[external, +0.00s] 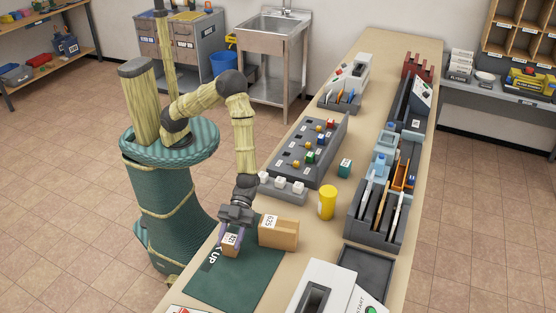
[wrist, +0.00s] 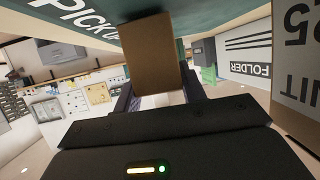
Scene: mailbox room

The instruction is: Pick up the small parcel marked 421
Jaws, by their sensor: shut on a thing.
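The small brown parcel marked 421 (external: 231,245) is at the back left of the dark green pick-up mat (external: 240,278). My gripper (external: 232,235) reaches down from above, with its fingers closed on the sides of the parcel. In the wrist view the plain brown parcel (wrist: 152,60) sits between the two fingers (wrist: 157,98). The green mat shows close behind it along the top of that view (wrist: 70,22). I cannot tell whether the parcel touches the mat or is just clear of it.
A larger brown box marked 625 (external: 280,234) stands close to the right of the parcel; it fills the right side of the wrist view (wrist: 298,60). A yellow cup (external: 327,203), a grey peg board (external: 308,150) and a folder rack (external: 378,212) stand farther along the counter.

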